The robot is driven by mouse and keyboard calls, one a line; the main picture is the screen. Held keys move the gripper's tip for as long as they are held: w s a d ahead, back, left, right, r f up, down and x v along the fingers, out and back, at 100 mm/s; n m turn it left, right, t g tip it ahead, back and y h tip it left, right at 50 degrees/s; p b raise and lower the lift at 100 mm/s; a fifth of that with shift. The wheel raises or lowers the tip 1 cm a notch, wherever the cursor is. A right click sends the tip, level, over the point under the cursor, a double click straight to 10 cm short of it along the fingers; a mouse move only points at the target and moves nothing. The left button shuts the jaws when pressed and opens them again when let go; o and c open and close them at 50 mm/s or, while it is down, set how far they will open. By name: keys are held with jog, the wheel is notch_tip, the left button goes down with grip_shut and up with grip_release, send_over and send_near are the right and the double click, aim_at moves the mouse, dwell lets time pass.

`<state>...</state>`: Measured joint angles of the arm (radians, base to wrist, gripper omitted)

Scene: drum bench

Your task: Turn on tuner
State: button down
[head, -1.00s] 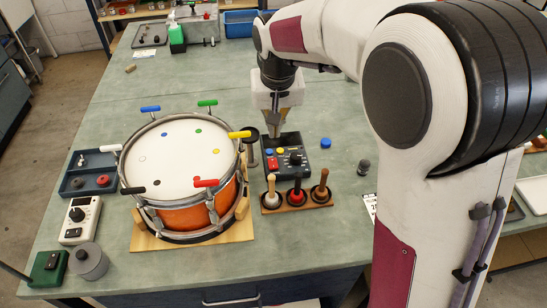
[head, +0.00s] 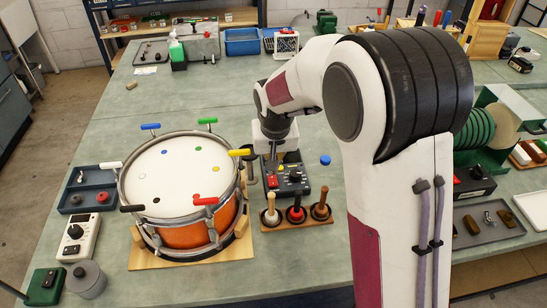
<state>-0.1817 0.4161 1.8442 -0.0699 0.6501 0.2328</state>
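A dark control box (head: 293,188) with small coloured buttons, a red switch (head: 273,182) and a black knob (head: 295,175) sits right of the drum. A white device with a dark dial (head: 75,233) and a small display lies at the left edge of the bench. No label is readable, so I cannot tell which of the two is the tuner. My gripper (head: 271,160) points down at the rear left of the control box. Its fingers look closed together, with nothing visible between them. Whether the fingertips touch the box is unclear.
An orange drum (head: 185,234) with coloured T-handles stands on a wooden board, close left of my gripper. A rack (head: 297,222) of three handled tools stands in front of the control box. A blue cap (head: 325,160) lies to its right.

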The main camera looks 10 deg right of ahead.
aim_at(273, 184)
jog(key=shift+s+f, duration=0.2)
jog(key=shift+f, duration=1.95)
jog(key=shift+s+f, duration=0.2)
jog(key=shift+f, duration=0.3)
jog(key=shift+w+r, duration=0.15)
jog(key=shift+w, duration=0.05)
jog(key=shift+w+r, duration=0.25)
jog(key=shift+w, duration=0.25)
jog(key=shift+r, duration=0.15)
